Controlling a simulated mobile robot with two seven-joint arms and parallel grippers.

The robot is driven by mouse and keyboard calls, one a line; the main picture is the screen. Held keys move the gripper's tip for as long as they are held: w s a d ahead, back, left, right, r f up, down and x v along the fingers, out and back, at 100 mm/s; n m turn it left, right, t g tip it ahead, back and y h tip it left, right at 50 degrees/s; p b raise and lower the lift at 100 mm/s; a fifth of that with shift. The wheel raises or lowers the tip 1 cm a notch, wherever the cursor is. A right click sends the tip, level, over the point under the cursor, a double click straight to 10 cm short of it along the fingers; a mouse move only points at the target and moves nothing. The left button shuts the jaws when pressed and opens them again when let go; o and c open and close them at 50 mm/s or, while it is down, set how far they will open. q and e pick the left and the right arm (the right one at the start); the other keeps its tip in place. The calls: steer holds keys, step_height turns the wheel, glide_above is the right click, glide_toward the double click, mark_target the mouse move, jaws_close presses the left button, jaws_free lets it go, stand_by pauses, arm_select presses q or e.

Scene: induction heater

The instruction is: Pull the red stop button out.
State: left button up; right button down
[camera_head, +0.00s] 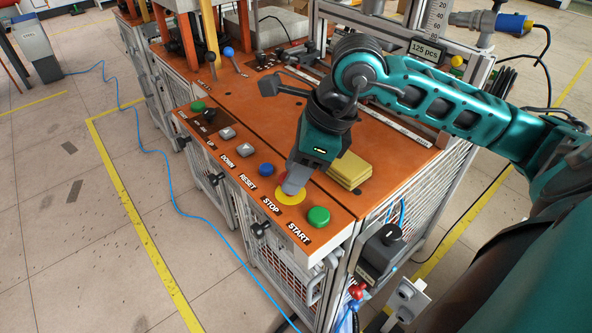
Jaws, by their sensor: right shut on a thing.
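The stop button sits on a yellow round plate (288,196) on the front edge of the orange machine top, above the STOP label (271,206). My right gripper (292,187) points down at it and is shut on the button. The button's red head is mostly hidden by the fingers; only a small bit of red shows beside them. I cannot tell whether the button is pressed in or out. My left gripper is not in view.
A green start button (318,216) is right of the stop button and a blue reset button (266,169) is left of it. Yellow pads (349,170) lie close behind my right gripper. A grey-black box (381,252) hangs on the machine's right side.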

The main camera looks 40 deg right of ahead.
steer(key=shift+w+r, duration=0.1)
steer(key=shift+r, duration=0.1)
steer(key=c, duration=0.9)
jaws_free()
steer(key=shift+r, duration=0.1)
steer(key=shift+o, duration=1.3)
steer(key=v, duration=1.2)
steer(key=shift+s+d+r+p, duration=0.15)
steer(key=shift+s+r+p, duration=0.1)
steer(key=shift+r+p, duration=0.1)
